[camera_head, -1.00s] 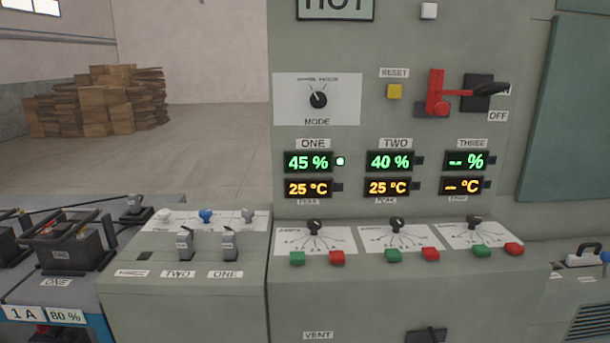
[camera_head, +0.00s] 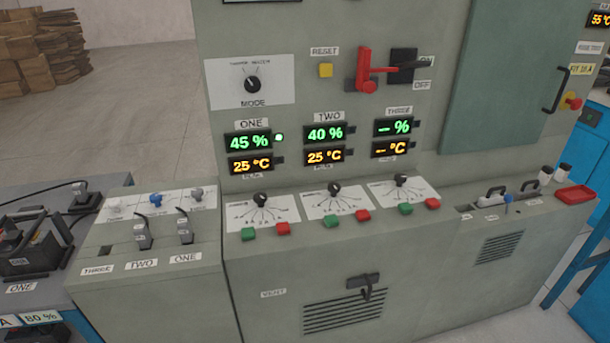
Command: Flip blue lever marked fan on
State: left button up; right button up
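Two small blue levers show. The other small blue lever (camera_head: 507,199) is on the right part of the console's ledge, among black handles. The small labels by both are too small to read, so I cannot tell which is marked fan. Neither of my grippers is in view.
The cabinet carries a red lever (camera_head: 364,72), a yellow reset button (camera_head: 325,70) and a mode dial (camera_head: 252,84). A vent lever (camera_head: 365,284) sticks out low in front. A red tray (camera_head: 575,194) lies at the ledge's right end. Open floor (camera_head: 130,115) lies behind left.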

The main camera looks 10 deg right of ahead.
aim_at(508, 198)
jog(key=z, duration=1.6)
